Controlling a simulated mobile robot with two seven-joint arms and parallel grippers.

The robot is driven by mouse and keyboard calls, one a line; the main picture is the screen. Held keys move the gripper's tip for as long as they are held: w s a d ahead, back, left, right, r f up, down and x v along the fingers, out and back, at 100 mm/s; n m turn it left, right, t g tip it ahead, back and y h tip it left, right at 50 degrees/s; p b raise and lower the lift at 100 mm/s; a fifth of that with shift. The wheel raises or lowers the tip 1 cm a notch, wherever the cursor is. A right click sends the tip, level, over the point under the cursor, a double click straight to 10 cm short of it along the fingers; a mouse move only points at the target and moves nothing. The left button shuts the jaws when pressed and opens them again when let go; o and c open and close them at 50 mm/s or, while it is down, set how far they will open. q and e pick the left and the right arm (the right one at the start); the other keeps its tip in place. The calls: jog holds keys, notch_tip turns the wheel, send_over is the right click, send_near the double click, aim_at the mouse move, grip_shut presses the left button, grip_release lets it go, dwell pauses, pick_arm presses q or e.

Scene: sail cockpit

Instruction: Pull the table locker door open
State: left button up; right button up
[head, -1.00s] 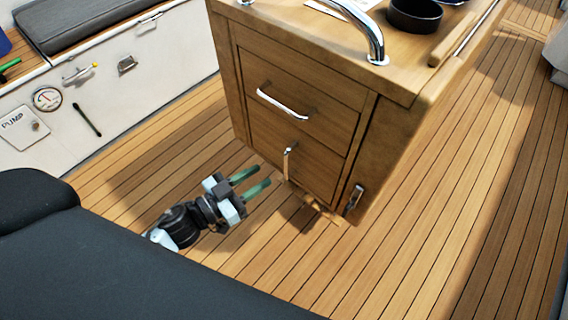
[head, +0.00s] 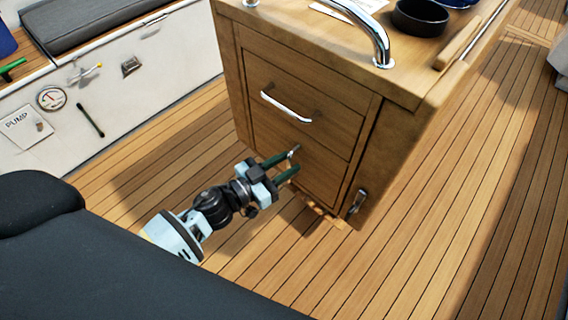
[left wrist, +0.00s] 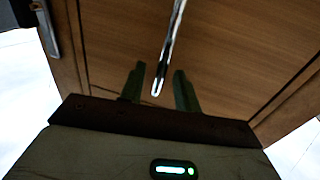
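The table locker door (head: 318,173) is the lower wooden panel on the cockpit table's front, and it looks shut. Its upright metal handle (head: 293,151) is mostly hidden by my left gripper in the head view. My left gripper (head: 294,162) is open at the door, its two green fingers pointing at the panel. In the left wrist view, the chrome handle (left wrist: 171,50) runs down to between the open fingertips (left wrist: 159,84), with gaps visible on both sides. The locker door (left wrist: 225,60) fills the background there. My right gripper is not in view.
Above the door is a drawer with a chrome bar handle (head: 286,107). A metal latch (head: 357,201) sits at the table's lower right corner. A chrome rail (head: 378,45) and black bowl (head: 419,17) are on top. A dark cushion (head: 100,260) fills the lower left. Teak floor lies clear at right.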

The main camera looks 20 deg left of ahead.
pick_arm(q)
jog(key=shift+c, duration=0.4)
grip_shut()
